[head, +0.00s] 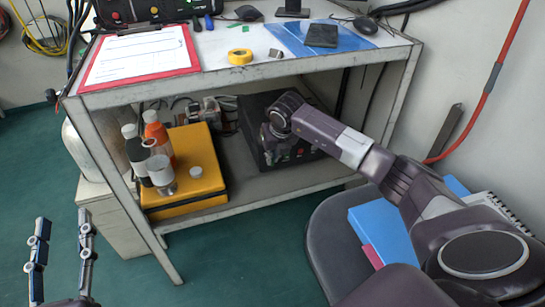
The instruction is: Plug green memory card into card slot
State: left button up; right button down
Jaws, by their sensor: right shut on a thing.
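My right gripper (278,152) is on the lower shelf, in front of the left part of a black box (258,103) with small lights on its front. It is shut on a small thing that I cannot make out. I cannot make out the green memory card or the card slot; my gripper and wrist cover part of the box front. Whether the held thing touches the box cannot be told. My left gripper (60,245) is open and empty at the lower left, its two fingers apart above the green floor.
The yellow case (195,145) with bottles and a jar stands left of the black box. The worktop above holds a red clipboard (90,80), yellow tape (240,57) and a blue sheet (285,38). A grey chair (325,235) with folders is at the right.

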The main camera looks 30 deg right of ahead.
jog(key=shift+w+d, duration=0.1)
jog(key=shift+w, duration=0.05)
jog(key=c, duration=2)
grip_release()
jog(key=v, duration=1.2)
jog(key=shift+f, duration=0.1)
